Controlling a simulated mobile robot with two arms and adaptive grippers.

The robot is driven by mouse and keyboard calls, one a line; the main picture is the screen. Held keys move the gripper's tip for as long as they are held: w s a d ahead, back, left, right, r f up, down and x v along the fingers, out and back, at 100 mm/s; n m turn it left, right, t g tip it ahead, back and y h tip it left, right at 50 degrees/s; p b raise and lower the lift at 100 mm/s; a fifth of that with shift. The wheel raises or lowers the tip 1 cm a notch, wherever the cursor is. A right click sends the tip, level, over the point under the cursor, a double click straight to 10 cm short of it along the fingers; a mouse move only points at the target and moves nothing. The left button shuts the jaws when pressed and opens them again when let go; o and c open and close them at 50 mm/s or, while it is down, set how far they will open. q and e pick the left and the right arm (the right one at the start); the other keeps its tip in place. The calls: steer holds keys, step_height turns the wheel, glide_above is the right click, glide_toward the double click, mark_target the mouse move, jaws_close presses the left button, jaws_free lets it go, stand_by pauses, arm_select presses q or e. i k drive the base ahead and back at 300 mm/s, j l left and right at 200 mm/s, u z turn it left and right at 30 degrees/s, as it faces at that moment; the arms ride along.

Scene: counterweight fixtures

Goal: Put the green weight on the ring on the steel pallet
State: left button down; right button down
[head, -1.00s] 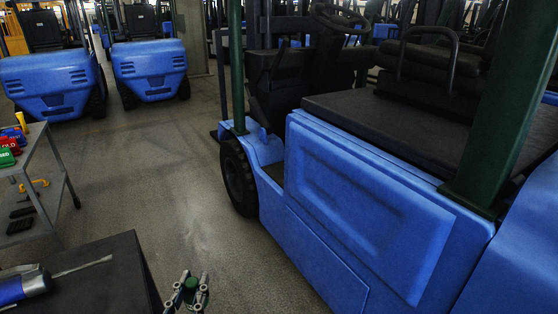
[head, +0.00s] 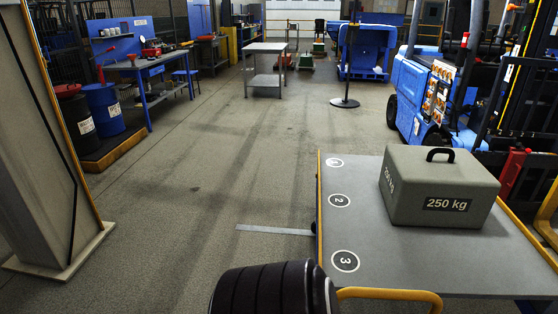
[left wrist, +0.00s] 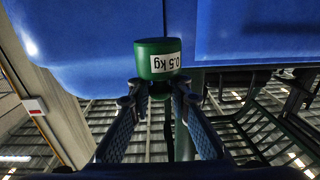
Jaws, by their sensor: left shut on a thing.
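The green weight (left wrist: 158,62), a short cylinder with a white "0.5 kg" label, shows in the left wrist view. My left gripper (left wrist: 158,90) is shut on its narrow lower part in that picture. The label reads upside down there. The head view now shows neither gripper nor the green weight. I cannot pick out the steel pallet or its ring for certain.
A grey-topped cart (head: 385,250) with circles numbered 1, 2 and 3 and yellow rails stands at the lower right. It bears a grey 250 kg block (head: 437,185). A grey table (head: 265,47) stands farther off. Open floor (head: 225,150) lies between.

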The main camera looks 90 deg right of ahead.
mark_target(336, 163)
steer(key=l+z, duration=0.1)
steer(key=z, duration=0.3)
steer(key=i+z, duration=0.1)
steer(key=z, duration=0.3)
steer(key=i+l+z, duration=0.1)
steer(key=z, duration=0.35)
steer(key=i+z, duration=0.1)
steer(key=z, duration=0.3)
steer(key=i+z, duration=0.25)
steer(key=i, duration=0.7)
steer(key=i+j+z, duration=0.25)
steer(key=i, duration=0.7)
steer(key=i+l+z, duration=0.2)
steer(key=i+z, duration=0.75)
steer(key=i+j+z, duration=0.25)
steer(key=i+z, duration=0.2)
steer(key=i, duration=0.2)
steer(key=i+z, duration=0.25)
steer(key=z, duration=0.25)
steer(key=i+z, duration=0.25)
steer(key=z, duration=0.2)
steer(key=i+j+z, duration=0.2)
steer(key=z, duration=0.7)
